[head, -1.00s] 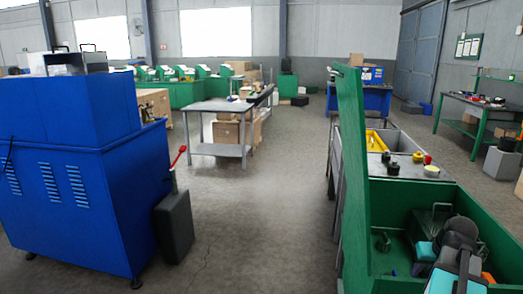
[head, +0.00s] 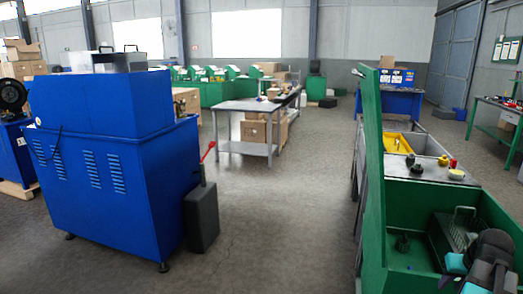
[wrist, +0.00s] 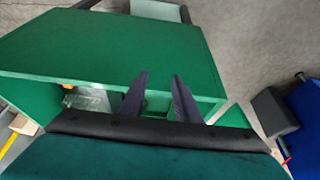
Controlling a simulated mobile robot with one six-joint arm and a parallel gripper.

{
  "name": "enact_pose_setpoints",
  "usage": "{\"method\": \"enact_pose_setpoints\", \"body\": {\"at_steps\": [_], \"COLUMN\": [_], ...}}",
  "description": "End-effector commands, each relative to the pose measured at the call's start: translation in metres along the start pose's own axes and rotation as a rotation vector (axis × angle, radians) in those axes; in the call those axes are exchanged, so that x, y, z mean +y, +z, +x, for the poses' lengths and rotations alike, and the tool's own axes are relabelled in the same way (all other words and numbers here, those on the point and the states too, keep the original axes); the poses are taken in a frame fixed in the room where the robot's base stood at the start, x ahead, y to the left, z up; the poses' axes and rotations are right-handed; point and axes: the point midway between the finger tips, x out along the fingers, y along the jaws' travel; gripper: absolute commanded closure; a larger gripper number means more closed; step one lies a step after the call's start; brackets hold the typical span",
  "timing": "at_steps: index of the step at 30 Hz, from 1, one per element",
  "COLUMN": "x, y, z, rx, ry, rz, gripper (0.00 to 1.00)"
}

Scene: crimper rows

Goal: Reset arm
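My gripper (wrist: 158,95) shows in the wrist view as two dark fingers standing apart with nothing between them. It is open. Beyond the fingers is a broad green panel (wrist: 110,48), with a green compartment showing around the fingertips. In the head view part of my arm (head: 490,262), dark grey with teal, is at the lower right corner, over the open green box (head: 420,195). The fingertips cannot be made out there.
The box's raised green lid (head: 371,170) stands upright at its left. A blue machine (head: 100,175) with a grey canister (head: 201,218) is at the left. A grey table (head: 250,108) stands further back. The floor (head: 285,215) between them is clear.

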Motion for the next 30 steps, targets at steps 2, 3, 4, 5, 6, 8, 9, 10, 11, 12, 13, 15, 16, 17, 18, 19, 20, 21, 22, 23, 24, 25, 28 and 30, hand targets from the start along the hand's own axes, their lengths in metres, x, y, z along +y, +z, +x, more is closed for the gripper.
{"method": "enact_pose_setpoints", "body": {"at_steps": [2,3,4,5,6,8,9,10,11,12,13,15,16,17,18,19,20,21,22,23,24,25,28,30], "x": [-0.009,-0.012,-0.015,-0.018,-0.023,-0.031,-0.036,-0.041,-0.045,-0.052,-0.057,-0.071,-0.076,-0.084,-0.093,-0.102,-0.110,-0.122,-0.131,-0.139,-0.150,-0.158,-0.184,-0.202], "y": [-0.002,-0.002,-0.002,-0.002,-0.002,-0.001,0.000,0.000,0.001,0.003,0.004,0.007,0.009,0.012,0.015,0.019,0.022,0.028,0.033,0.038,0.044,0.050,0.069,0.083], "z": [0.004,0.006,0.008,0.010,0.013,0.018,0.022,0.026,0.029,0.035,0.038,0.049,0.054,0.059,0.067,0.074,0.080,0.090,0.096,0.103,0.112,0.118,0.138,0.152], "rx": [-0.004,-0.007,-0.009,-0.012,-0.016,-0.023,-0.030,-0.034,-0.040,-0.048,-0.053,-0.070,-0.078,-0.087,-0.099,-0.112,-0.123,-0.141,-0.153,-0.167,-0.184,-0.197,-0.240,-0.271], "ry": [-0.007,-0.011,-0.014,-0.017,-0.022,-0.029,-0.035,-0.039,-0.044,-0.051,-0.056,-0.070,-0.076,-0.083,-0.092,-0.101,-0.109,-0.120,-0.128,-0.136,-0.145,-0.152,-0.173,-0.185], "rz": [-0.012,-0.017,-0.021,-0.025,-0.031,-0.041,-0.048,-0.053,-0.059,-0.068,-0.073,-0.090,-0.097,-0.105,-0.117,-0.127,-0.138,-0.152,-0.163,-0.174,-0.188,-0.199,-0.234,-0.259], "gripper": [0.70,0.70,0.70,0.70,0.70,0.70,0.70,0.70,0.70,0.70,0.70,0.70,0.70,0.70,0.70,0.70,0.70,0.70,0.70,0.70,0.70,0.70,0.70,0.70]}}
